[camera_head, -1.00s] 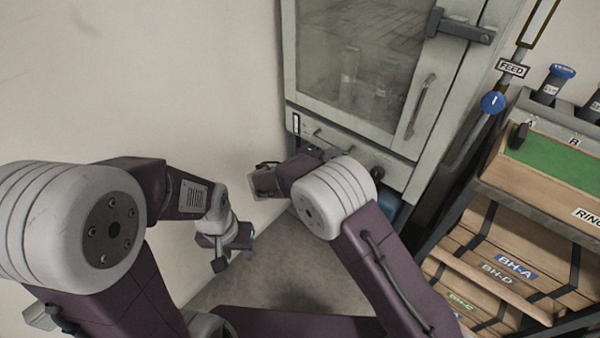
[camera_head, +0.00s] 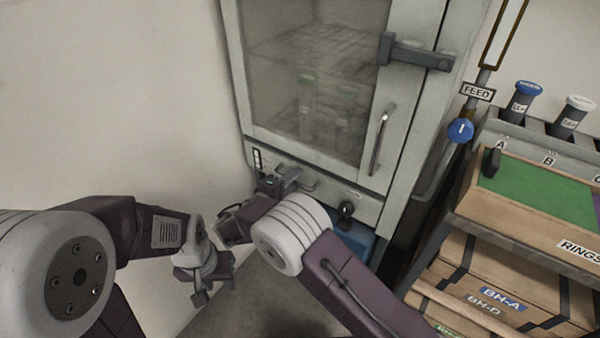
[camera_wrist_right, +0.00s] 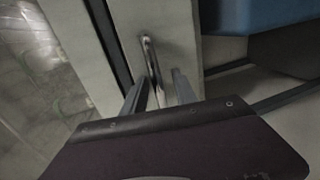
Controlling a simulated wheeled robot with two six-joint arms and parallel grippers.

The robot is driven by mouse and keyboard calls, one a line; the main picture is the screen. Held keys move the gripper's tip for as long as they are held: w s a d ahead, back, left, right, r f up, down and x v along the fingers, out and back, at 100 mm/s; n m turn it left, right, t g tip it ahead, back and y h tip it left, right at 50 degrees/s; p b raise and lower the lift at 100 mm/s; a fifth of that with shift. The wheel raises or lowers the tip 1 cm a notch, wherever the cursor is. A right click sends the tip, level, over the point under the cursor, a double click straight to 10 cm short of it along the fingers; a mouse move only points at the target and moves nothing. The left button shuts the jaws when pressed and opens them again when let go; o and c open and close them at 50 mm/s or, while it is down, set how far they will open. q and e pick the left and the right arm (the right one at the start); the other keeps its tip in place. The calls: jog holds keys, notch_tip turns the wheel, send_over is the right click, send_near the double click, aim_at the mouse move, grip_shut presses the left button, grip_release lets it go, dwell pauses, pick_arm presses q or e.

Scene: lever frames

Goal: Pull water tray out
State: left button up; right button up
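The lower front panel (camera_head: 325,197) of the grey cabinet, below its glass door, carries a metal bar handle (camera_head: 300,180). I take this panel for the water tray's front; the tray's inside is hidden. My right gripper (camera_head: 282,181) is at this handle. In the right wrist view its two fingers (camera_wrist_right: 161,92) stand apart, with the bar handle (camera_wrist_right: 149,60) between their tips and no clear grip on it. My left gripper (camera_head: 214,291) hangs low at the left wall, apart from the cabinet, its fingers seemingly apart and empty.
The cabinet door (camera_head: 318,75) is shut, with a handle (camera_head: 382,138) and dark latch (camera_head: 415,52). A dark knob (camera_head: 346,210) sits right of the tray handle, above a blue box (camera_head: 355,242). A rack with wooden boxes (camera_head: 500,300) stands right. Floor (camera_head: 240,310) below is clear.

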jog(key=shift+s+a+r, duration=0.1)
jog(key=shift+s+r, duration=0.1)
jog(key=shift+s, duration=0.05)
jog(key=shift+c, duration=0.3)
grip_shut()
dwell(0.9)
